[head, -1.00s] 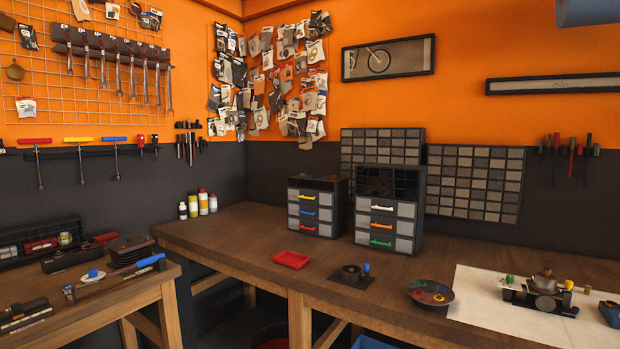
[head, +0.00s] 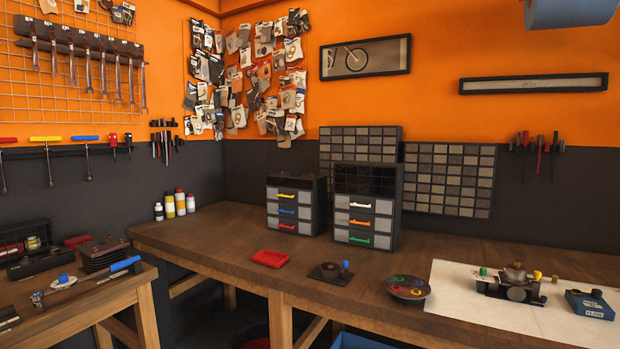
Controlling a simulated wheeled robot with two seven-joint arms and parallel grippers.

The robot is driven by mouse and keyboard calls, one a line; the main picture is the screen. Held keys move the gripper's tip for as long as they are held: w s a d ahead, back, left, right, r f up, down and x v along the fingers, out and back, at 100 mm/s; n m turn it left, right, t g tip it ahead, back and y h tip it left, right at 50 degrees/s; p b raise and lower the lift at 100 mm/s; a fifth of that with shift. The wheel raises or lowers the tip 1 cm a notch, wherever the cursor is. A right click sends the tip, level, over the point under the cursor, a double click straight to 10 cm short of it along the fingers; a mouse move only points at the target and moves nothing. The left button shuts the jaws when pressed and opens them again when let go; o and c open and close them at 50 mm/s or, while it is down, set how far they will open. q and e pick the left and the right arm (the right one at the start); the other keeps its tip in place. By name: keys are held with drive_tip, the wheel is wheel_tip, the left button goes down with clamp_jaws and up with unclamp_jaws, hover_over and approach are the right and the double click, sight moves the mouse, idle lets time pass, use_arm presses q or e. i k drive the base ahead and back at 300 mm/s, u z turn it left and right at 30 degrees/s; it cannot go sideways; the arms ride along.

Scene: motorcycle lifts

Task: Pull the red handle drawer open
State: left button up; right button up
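Two small drawer cabinets stand on the wooden workbench. The left cabinet (head: 322,207) has a yellow, a blue and a red handle from top to bottom. Its red handle drawer (head: 288,226) is the lowest one and looks shut. The right cabinet (head: 389,203) has a white, an orange and a green handle, and its drawers look shut too. Neither of my grippers shows in the head view.
On the workbench (head: 215,236) lie a red tray (head: 270,259), a small dark fixture (head: 326,272), a round dish (head: 408,288), a mechanical part (head: 511,284) on a white sheet and a blue box (head: 590,305). A lower bench (head: 110,305) stands at left.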

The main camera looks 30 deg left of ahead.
sight(285, 223)
drive_tip(key=u, duration=0.8)
drive_tip(key=i, duration=1)
drive_tip(key=u, duration=0.4)
drive_tip(key=i, duration=1)
drive_tip(key=z, duration=0.5)
